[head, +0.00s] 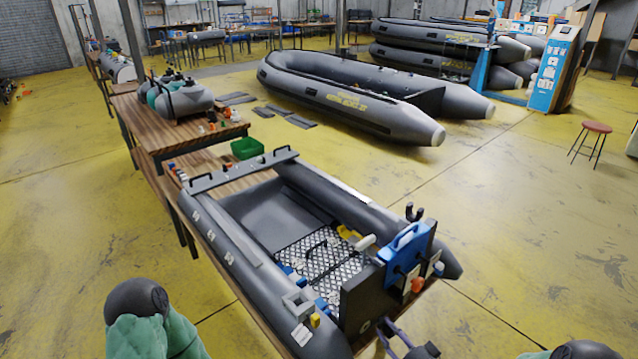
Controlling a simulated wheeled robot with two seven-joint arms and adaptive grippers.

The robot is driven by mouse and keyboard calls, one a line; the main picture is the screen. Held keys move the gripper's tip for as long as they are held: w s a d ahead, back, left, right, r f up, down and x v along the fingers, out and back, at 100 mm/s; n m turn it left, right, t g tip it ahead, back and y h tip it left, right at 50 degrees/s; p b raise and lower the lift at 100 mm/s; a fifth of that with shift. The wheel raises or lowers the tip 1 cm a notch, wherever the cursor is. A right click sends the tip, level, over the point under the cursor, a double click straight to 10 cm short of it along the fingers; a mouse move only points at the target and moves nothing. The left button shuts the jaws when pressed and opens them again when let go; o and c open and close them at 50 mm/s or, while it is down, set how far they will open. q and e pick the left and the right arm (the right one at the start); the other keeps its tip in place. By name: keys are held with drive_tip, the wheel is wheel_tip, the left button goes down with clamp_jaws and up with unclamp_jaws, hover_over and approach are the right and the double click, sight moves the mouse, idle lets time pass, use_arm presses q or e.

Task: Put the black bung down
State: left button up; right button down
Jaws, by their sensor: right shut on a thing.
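My right gripper (385,333) is at the bottom edge, low beside the outer face of the boat's black transom (362,300). Its fingers are small and partly cut off by the frame. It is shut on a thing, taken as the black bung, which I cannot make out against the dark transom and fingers. I cannot tell whether the bung touches the transom or the wood. The grey inflatable boat (228,235) lies on a long wooden bench (240,292). My left gripper is out of view.
Larger boats (345,95) lie behind. A red stool (596,128) stands right. The yellow floor is clear at right.

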drive_tip(key=shift+w+a+r, duration=0.15)
drive_tip(key=shift+a+r, duration=0.25)
drive_tip(key=shift+r, duration=0.2)
drive_tip(key=r+h, duration=0.1)
drive_tip(key=r, duration=0.2)
drive_tip(key=w+r+m+t+h, duration=0.1)
drive_tip(key=r, duration=0.2)
drive_tip(key=w+r+m+h, duration=0.1)
drive_tip(key=r, duration=0.3)
drive_tip(key=shift+r+h, duration=0.3)
drive_tip(key=shift+r, duration=0.05)
